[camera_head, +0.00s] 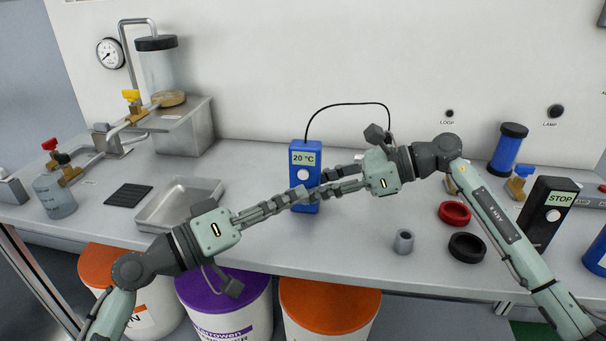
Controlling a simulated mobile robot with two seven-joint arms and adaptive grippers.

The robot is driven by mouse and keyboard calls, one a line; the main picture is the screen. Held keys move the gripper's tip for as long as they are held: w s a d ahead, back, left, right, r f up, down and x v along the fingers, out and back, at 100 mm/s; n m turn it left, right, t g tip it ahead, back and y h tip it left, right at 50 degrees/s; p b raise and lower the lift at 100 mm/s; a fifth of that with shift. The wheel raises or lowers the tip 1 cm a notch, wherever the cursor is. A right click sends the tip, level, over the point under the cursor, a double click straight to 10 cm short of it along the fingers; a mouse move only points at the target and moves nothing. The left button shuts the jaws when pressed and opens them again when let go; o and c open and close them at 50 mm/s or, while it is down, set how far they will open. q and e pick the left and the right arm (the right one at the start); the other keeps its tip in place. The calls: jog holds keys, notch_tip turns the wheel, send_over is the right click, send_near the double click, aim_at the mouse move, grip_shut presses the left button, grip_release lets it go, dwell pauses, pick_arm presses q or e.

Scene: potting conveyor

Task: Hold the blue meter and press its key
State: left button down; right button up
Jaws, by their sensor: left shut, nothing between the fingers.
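The blue meter (304,160) stands upright near the middle of the bench, its display reading 20 °C. A pale round key (303,174) shows below the display. My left gripper (302,194) is shut and empty, its fingertips over the lower front of the meter, just below the key. I cannot tell whether they touch it. My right gripper (324,183) reaches in from the right, its fingers apart at the meter's right edge. The near finger passes across the meter's front. Overlap hides whether they grip it. The fingers cover part of the meter's lower body.
A black cable arcs above the meter. A metal tray (178,205) lies left. A grey cup (403,242), red ring (454,213) and black ring (466,247) lie right, with a STOP box (545,212) beyond. Lidded buckets stand below the bench's front edge.

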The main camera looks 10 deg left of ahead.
pick_arm(q)
jog(key=shift+s, duration=1.25)
pick_arm(e)
jog(key=o, duration=1)
jog(key=shift+o, duration=0.2)
